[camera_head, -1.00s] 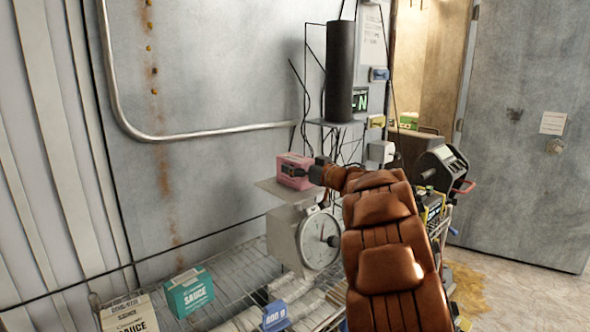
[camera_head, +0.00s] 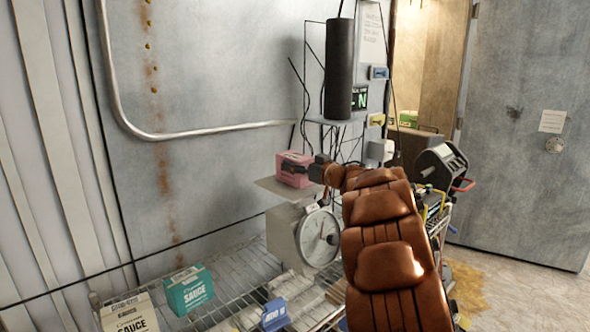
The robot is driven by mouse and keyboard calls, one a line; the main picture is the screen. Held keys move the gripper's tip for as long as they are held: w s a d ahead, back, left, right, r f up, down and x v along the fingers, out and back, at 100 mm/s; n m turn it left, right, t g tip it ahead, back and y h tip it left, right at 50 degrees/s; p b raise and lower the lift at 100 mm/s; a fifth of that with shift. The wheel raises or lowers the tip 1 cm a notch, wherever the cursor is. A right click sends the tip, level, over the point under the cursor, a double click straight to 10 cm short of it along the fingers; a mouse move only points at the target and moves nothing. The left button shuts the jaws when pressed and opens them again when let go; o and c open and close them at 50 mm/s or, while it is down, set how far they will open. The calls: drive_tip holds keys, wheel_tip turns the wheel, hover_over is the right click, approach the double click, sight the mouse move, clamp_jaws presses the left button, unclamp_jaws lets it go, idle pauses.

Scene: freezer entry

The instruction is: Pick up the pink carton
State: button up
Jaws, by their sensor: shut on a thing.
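The pink carton (camera_head: 291,176) is on or just above the flat pan of the grey weighing scale (camera_head: 306,237), near the wall. I cannot tell whether its underside touches the pan. My gripper (camera_head: 297,165) reaches in from the right and is shut on the upper part of the carton. The dark fingers cover part of the carton's top and front side. The carton looks upright. My brown padded arm runs from the lower right up to the gripper.
The scale stands on a wire rack (camera_head: 236,289) with a teal sauce carton (camera_head: 189,291), a white sauce carton (camera_head: 131,315) and a blue-labelled item (camera_head: 275,315). A dark cylinder (camera_head: 340,68) on a small shelf stands above and right. A grey-black machine (camera_head: 440,167) is right of my arm.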

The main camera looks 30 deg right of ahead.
sight(298, 156)
drive_tip(key=shift+r, duration=1.75)
drive_tip(key=s+a+r+b, duration=0.1)
drive_tip(key=s+a+b, duration=0.2)
drive_tip(key=s+a, duration=0.4)
drive_tip(key=s, duration=0.7)
drive_tip(key=shift+s+r+b, duration=0.2)
drive_tip(key=shift+r+b, duration=0.1)
drive_tip(key=shift+b, duration=0.05)
